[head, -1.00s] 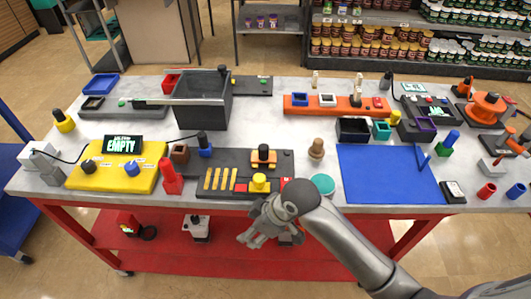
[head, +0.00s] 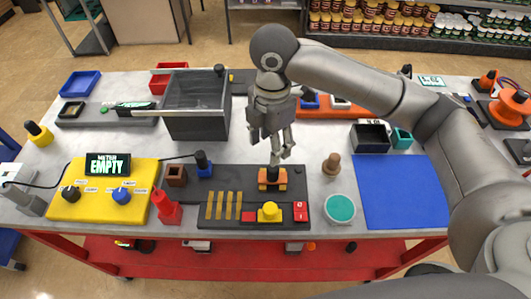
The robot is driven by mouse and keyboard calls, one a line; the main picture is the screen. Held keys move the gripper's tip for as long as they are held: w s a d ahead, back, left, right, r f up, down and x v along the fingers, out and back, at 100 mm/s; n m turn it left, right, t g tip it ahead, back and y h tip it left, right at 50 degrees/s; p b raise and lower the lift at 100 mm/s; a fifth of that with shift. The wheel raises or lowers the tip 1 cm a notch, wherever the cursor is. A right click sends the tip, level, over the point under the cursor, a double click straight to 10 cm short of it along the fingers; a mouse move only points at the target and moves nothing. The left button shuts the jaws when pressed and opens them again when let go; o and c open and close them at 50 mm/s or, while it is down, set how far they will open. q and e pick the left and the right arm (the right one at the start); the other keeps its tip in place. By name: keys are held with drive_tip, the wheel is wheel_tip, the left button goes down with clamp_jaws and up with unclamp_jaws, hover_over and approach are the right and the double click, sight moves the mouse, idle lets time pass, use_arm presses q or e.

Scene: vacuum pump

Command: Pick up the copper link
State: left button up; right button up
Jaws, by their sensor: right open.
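An orange, copper-coloured block with a dark upright knob (head: 271,178), which looks like the copper link, sits on the black board (head: 222,182) in the head view. The gripper is open. I cannot tell whether the fingers touch the knob or stand on both sides of it. The gripper hides little of the block. My left gripper is not in view.
The board also bears yellow strips (head: 219,205), a yellow knob (head: 269,212) and a red block (head: 300,211). A grey open bin (head: 197,127) stands behind left. A brown peg (head: 331,164) and a teal round dish (head: 340,209) are at the right. The blue mat (head: 402,193) is bare.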

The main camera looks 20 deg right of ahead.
sight(273, 169)
drive_tip(key=shift+d+r, duration=0.15)
drive_tip(key=shift+d, duration=0.05)
drive_tip(key=f, duration=0.2)
drive_tip(key=s+f, duration=0.1)
drive_tip(key=f, duration=0.1)
drive_tip(key=shift+p, duration=0.35)
drive_tip(key=shift+f, duration=0.4)
wheel_tip(273, 169, down, 4)
drive_tip(key=shift+d+f+p, duration=0.1)
drive_tip(key=shift+p, duration=0.75)
drive_tip(key=shift+f, duration=0.55)
drive_tip(key=shift+c, duration=0.9)
drive_tip(key=c, duration=0.7)
drive_tip(key=shift+c, duration=1.2)
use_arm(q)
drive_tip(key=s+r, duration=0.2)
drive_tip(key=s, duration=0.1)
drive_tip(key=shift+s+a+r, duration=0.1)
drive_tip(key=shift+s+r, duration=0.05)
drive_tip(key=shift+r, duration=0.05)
use_arm(e)
drive_tip(key=shift+c, duration=0.2)
